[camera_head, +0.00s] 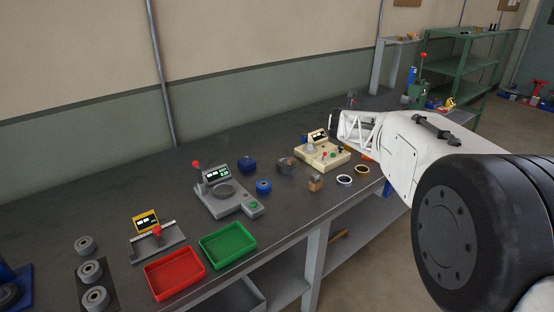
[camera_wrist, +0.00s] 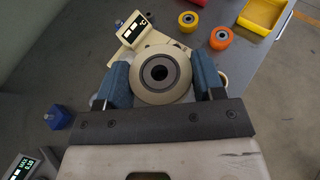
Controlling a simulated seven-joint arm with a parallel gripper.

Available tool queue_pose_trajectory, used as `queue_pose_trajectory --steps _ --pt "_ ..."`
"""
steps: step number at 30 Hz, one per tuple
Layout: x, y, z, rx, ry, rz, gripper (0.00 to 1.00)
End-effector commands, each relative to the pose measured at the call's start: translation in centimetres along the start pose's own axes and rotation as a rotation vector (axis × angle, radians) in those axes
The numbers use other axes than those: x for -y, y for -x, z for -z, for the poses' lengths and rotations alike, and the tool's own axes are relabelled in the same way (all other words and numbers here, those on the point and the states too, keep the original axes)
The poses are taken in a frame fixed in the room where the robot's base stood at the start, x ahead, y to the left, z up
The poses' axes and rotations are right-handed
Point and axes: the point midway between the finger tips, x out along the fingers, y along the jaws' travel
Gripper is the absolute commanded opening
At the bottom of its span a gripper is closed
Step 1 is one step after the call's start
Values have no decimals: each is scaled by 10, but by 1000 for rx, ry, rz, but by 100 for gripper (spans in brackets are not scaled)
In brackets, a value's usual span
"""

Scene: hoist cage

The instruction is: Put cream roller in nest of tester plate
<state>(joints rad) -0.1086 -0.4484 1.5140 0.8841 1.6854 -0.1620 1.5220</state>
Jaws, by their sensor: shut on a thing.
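The cream roller (camera_wrist: 141,81), with a grey inner face and dark bore, sits between my gripper's (camera_wrist: 163,80) two blue fingers, which are shut on it in the wrist view. In the head view my gripper's fingers and the held roller are hard to make out near the tester.
An orange roller (camera_wrist: 221,38), a yellow roller (camera_wrist: 188,21) and a yellow tray (camera_wrist: 262,15) lie beyond the gripper. A grey scale (camera_head: 228,197), a blue block (camera_head: 248,165), a red tray (camera_head: 174,274) and a green tray (camera_head: 228,244) stand to the left.

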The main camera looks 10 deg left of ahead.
Motion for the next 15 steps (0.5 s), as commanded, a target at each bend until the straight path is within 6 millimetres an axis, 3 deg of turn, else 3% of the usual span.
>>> queue_pose_trajectory --steps 15 --pt "-40 -33 -9 0 -11 29 29"
